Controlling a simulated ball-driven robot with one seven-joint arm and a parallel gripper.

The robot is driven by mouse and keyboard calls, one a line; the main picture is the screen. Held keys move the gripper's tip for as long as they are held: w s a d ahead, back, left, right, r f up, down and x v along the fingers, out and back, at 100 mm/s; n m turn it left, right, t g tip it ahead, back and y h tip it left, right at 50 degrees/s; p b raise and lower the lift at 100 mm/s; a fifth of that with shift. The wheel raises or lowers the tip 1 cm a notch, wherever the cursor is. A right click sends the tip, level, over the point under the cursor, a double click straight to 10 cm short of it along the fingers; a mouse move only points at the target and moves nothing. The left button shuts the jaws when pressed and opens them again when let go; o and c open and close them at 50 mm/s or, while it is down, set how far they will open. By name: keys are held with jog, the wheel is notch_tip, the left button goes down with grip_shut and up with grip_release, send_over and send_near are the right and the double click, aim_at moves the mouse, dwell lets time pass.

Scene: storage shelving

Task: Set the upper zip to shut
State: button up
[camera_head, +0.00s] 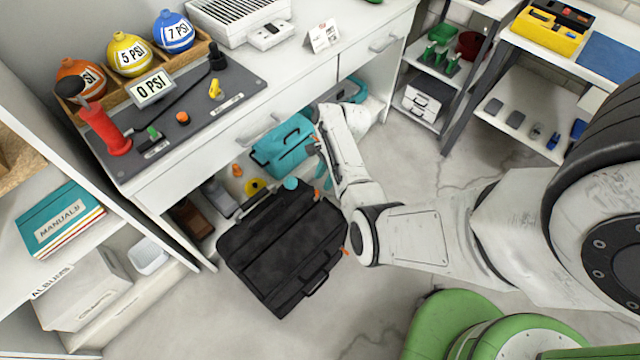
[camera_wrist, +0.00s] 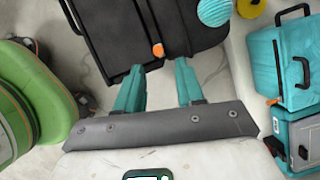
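A black soft case (camera_head: 275,245) lies on the floor in front of the workbench, its handle toward the lower right. A small orange zip pull (camera_head: 345,252) shows at its right edge. In the wrist view, an orange pull (camera_wrist: 157,50) sits on the black case (camera_wrist: 105,45), just beyond and between my fingertips. I cannot tell whether it belongs to the upper zip. My gripper (camera_wrist: 158,72) is open, its two teal fingers apart with nothing between them. In the head view my gripper (camera_head: 322,175) is beside the case's upper right corner, partly hidden by my arm.
A teal toolbox (camera_head: 283,145) stands under the bench, close to my gripper; it also shows at right in the wrist view (camera_wrist: 275,65). A teal ball (camera_head: 291,183) and yellow roll (camera_head: 254,187) are behind the case. The floor left of the case is clear.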

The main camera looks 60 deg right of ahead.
jog(key=shift+p+v, duration=0.3)
jog(key=shift+v, duration=1.8)
